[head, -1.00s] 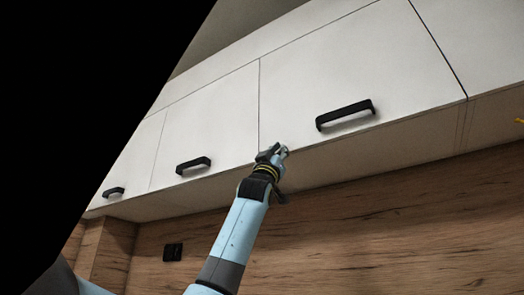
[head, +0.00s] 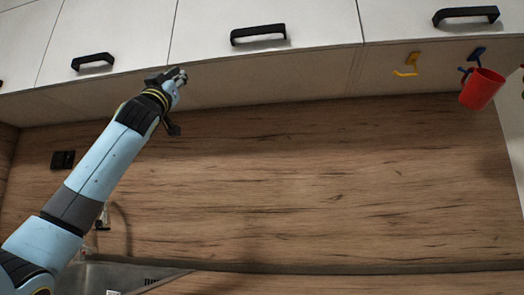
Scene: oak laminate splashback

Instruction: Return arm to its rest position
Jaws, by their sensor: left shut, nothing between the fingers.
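My left arm comes in from the lower left of the head view and reaches up to the cabinets. My left gripper (head: 180,75) is shut and empty. In the picture it lies at the lower edge of the white wall cabinets (head: 205,35), between two black handles; I cannot tell whether it touches them. My right gripper is not in view.
Black handles (head: 258,34) stick out from the shut cabinet doors. A red cup (head: 482,89) hangs near a blue hook (head: 478,53) at upper right, beside a yellow hook (head: 408,70). A sink (head: 110,275) lies at lower left.

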